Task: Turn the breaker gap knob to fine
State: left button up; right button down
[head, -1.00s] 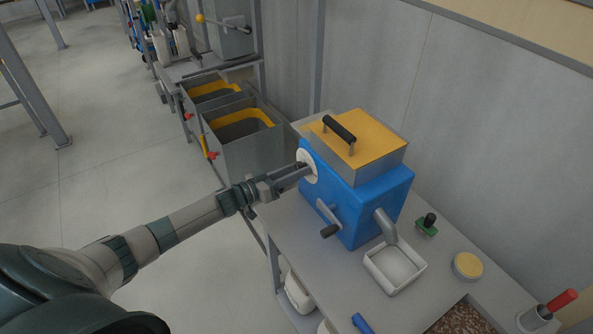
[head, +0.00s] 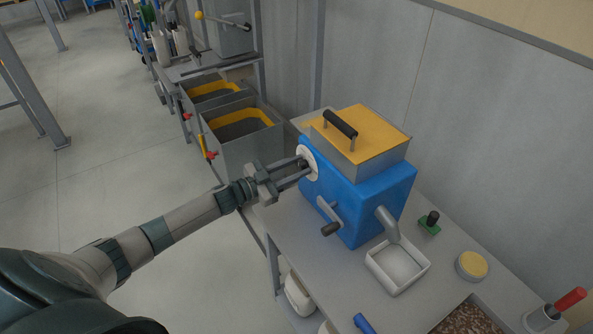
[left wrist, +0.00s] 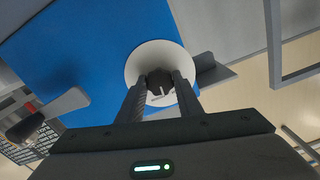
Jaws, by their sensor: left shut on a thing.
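The blue breaker (head: 378,195) stands on the grey bench with a yellow-lidded hopper (head: 352,140) on top. On its left side is a round white dial plate (head: 312,170) with the dark gap knob at its centre. In the left wrist view the knob (left wrist: 154,77) shows a pale pointer mark over the white dial plate (left wrist: 146,56). My left gripper (head: 304,169) is shut on the knob, one finger on each side. Any dial lettering is too small to read. My right gripper is out of view.
A spout (head: 387,224) hangs over a white tray (head: 421,272). Two grey bins (head: 252,154) stand behind; open floor lies left.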

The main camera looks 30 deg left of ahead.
pick_arm(q)
jog(key=m+b, duration=0.2)
jog(key=m, duration=0.3)
jog(key=shift+f+m, duration=0.15)
jog(key=shift+m, duration=0.25)
jog(key=m+b, duration=0.2)
jog(key=m, duration=0.1)
jog(key=shift+m, duration=0.3)
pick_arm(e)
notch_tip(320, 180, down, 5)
pick_arm(q)
jog(key=m+b, duration=0.4)
jog(key=m, duration=0.2)
jog(key=shift+m, duration=0.8)
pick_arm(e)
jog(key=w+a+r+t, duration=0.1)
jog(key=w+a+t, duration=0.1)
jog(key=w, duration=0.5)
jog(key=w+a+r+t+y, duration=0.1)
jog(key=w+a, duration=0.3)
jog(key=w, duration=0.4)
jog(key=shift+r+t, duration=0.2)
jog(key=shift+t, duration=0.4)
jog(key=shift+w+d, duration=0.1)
pick_arm(q)
jog(key=o, duration=1)
jog(key=shift+o, duration=0.2)
